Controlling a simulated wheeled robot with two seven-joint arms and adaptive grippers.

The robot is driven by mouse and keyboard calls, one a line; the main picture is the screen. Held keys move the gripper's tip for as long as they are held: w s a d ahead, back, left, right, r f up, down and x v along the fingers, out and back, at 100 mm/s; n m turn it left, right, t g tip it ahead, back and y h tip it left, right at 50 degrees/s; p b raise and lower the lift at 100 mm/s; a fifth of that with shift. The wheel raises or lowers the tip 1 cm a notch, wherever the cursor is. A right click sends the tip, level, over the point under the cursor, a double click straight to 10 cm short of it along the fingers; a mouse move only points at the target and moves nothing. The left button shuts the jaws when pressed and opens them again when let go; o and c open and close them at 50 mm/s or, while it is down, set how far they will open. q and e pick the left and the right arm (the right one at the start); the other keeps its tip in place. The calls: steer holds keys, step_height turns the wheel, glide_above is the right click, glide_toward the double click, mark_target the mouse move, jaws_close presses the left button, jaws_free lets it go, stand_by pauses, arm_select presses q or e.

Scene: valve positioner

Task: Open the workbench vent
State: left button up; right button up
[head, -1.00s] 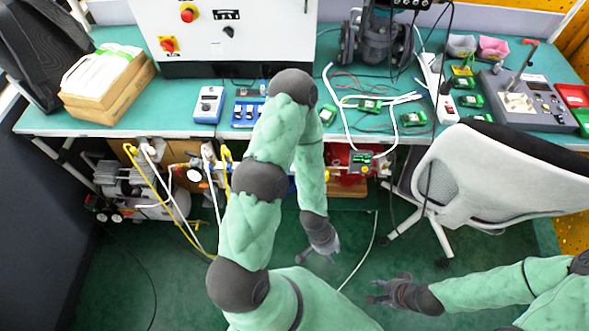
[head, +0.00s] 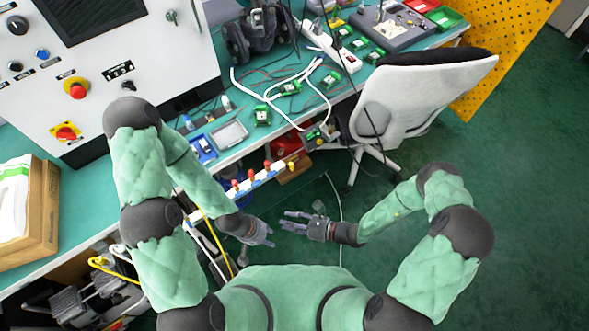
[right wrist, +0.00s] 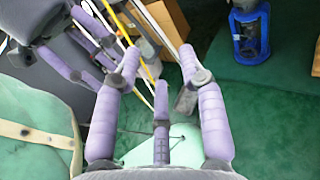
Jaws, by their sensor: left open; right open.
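A manifold (head: 255,180) with several red knobs and a yellow one runs along the front edge of the bench in the head view. It may be the vent fitting, but I cannot tell for certain. My left gripper (head: 268,236) is open and empty, in front of and below the manifold, apart from it. My right gripper (head: 285,221) is open and empty, facing the left one with a small gap. In the right wrist view the right gripper's spread purple fingers (right wrist: 160,55) hold nothing, and the left gripper (right wrist: 100,60) shows at the left.
A white control cabinet (head: 130,65) stands on the green workbench (head: 20,265). A white and black chair (head: 415,105) stands at the bench's right. Yellow and white hoses (head: 215,240) hang below the bench. A cardboard box (head: 45,215) sits at left. Floor at right is clear.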

steer(key=w+d+r+m+t+h, duration=0.1)
steer(key=w+d+m+t+h, duration=0.1)
steer(key=w+d+m+t, duration=0.35)
steer(key=m+t+h, duration=0.2)
steer(key=t+h, duration=0.1)
steer(key=t, duration=0.2)
glide_toward(292, 169)
steer(key=b+x, duration=0.1)
steer(key=x, duration=0.7)
steer(key=shift+w+a+r, duration=0.1)
steer(key=shift+w, duration=0.05)
steer(key=shift+c, duration=0.3)
jaws_close()
